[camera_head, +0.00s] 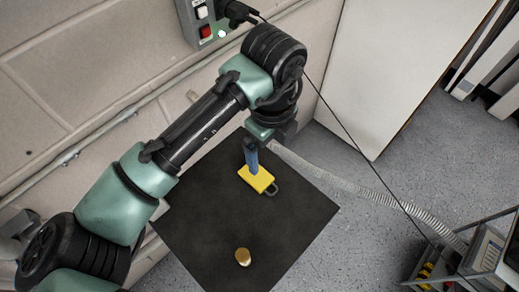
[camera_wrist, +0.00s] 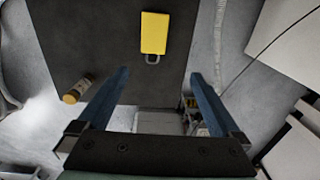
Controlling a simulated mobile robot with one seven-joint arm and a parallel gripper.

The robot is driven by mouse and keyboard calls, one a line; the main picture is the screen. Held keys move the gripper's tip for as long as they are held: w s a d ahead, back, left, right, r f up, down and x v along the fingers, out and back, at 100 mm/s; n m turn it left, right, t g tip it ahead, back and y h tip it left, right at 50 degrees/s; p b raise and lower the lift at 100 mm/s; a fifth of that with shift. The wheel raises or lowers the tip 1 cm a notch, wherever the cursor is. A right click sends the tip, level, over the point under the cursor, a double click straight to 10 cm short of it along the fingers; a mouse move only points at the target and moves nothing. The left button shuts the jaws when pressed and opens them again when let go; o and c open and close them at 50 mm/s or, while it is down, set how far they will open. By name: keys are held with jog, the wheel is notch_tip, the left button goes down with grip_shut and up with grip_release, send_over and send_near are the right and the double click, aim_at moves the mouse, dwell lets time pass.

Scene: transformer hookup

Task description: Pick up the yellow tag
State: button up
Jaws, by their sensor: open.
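The yellow tag (camera_head: 262,183) lies on the black mat (camera_head: 200,225), with a dark grey loop at its right end. In the wrist view the yellow tag (camera_wrist: 155,32) is flat near the top middle, its loop pointing down toward me. My gripper (camera_head: 254,171) hangs over the tag in the head view, and one blue finger hides part of it. In the wrist view my gripper (camera_wrist: 160,73) has its two blue fingers wide apart with nothing between them. The tag lies beyond the fingertips, roughly in line with the gap. The height above the tag is hard to tell.
A brass cylinder (camera_head: 243,257) stands on the mat's near part; it also shows left of my fingers in the wrist view (camera_wrist: 76,90). A wall box with buttons (camera_head: 205,22) is at the top. A ribbed hose (camera_head: 350,187) and a cart (camera_head: 485,250) are at right.

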aim_at(265, 182)
jog(key=f, duration=0.4)
jog(key=f+p, duration=0.1)
jog(key=f, duration=0.7)
jog(key=shift+s+a+f, duration=0.3)
jog(key=shift+a+f, duration=0.1)
jog(key=c, duration=1.4)
